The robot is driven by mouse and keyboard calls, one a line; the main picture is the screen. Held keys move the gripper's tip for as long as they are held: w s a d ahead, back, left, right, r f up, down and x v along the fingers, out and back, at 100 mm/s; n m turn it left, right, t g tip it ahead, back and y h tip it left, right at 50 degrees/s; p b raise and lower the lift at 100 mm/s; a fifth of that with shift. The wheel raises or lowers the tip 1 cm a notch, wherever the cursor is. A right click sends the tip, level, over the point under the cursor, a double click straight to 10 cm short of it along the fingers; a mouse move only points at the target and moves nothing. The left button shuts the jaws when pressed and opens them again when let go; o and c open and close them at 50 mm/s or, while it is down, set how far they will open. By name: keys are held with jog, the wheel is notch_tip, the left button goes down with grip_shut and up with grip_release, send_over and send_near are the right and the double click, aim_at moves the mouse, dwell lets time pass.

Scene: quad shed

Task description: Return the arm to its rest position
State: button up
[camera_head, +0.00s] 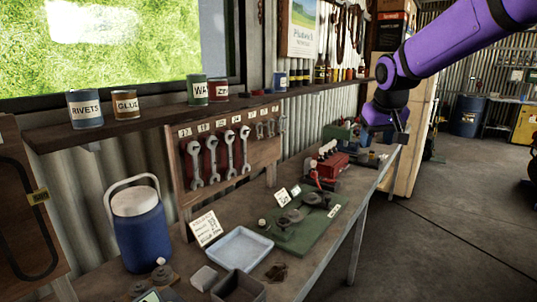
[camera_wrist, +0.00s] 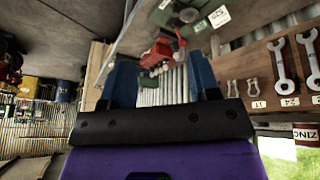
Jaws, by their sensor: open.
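My purple arm (camera_head: 445,45) reaches in from the upper right in the head view. My gripper (camera_head: 388,132) hangs over the far end of the workbench (camera_head: 335,235), above its right edge. In the wrist view my gripper (camera_wrist: 162,78) shows two blue fingers set wide apart, with nothing between them. The wrist picture is upside down. A red toolbox-like object (camera_wrist: 160,52) shows beyond the fingers, apart from them.
A wrench board (camera_head: 228,155) stands at the bench's back, under a shelf (camera_head: 150,113) with several cans. A blue jug (camera_head: 140,230), white tray (camera_head: 241,247) and green mat (camera_head: 310,222) are on the bench. Open floor (camera_head: 440,230) lies to the right.

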jog(key=s+d+r, duration=0.1)
jog(key=s+r, duration=0.1)
jog(key=s, duration=0.7)
jog(key=s+d+r, duration=0.1)
jog(key=s+r, duration=0.1)
jog(key=s, duration=0.8)
jog(key=s+d+f+m, duration=0.1)
jog(key=s+f, duration=0.3)
jog(key=s, duration=1.1)
jog(key=shift+s+y, duration=0.25)
jog(key=shift+y, duration=0.05)
jog(key=shift+c, duration=0.3)
